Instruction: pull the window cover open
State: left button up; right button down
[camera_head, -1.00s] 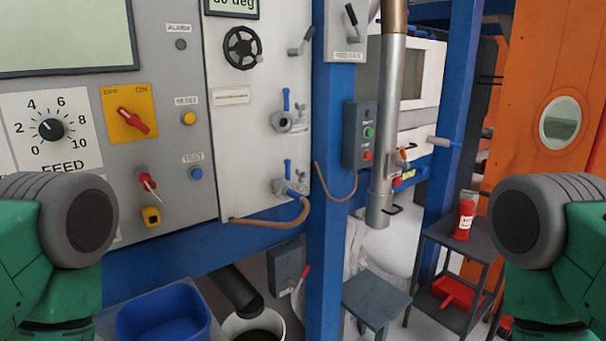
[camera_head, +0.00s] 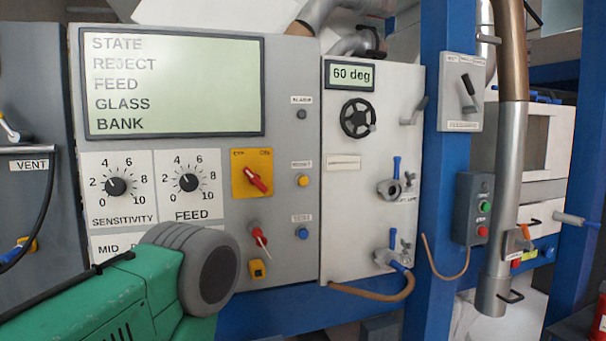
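I cannot tell for certain which part is the window cover. A pale rectangular window (camera_head: 535,145) shows on the white machine at the right, partly hidden behind a vertical metal pipe. A white panel (camera_head: 345,225) in the middle carries a "60 deg" display, a black handwheel (camera_head: 358,118) and a lever handle (camera_head: 414,111) at its upper right. My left arm, green with a grey rounded joint, comes in at the lower left in front of the control panel. Neither gripper shows in this view.
The control panel (camera_head: 285,100) has a large screen, dials, a red switch and buttons. A blue post (camera_head: 433,200) stands right of the white panel, bearing a lever box (camera_head: 461,92) and a button box (camera_head: 474,208). The metal pipe (camera_head: 505,200) hangs beside it.

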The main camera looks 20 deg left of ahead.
aim_at(550, 111)
jog(key=i+l+z, duration=0.7)
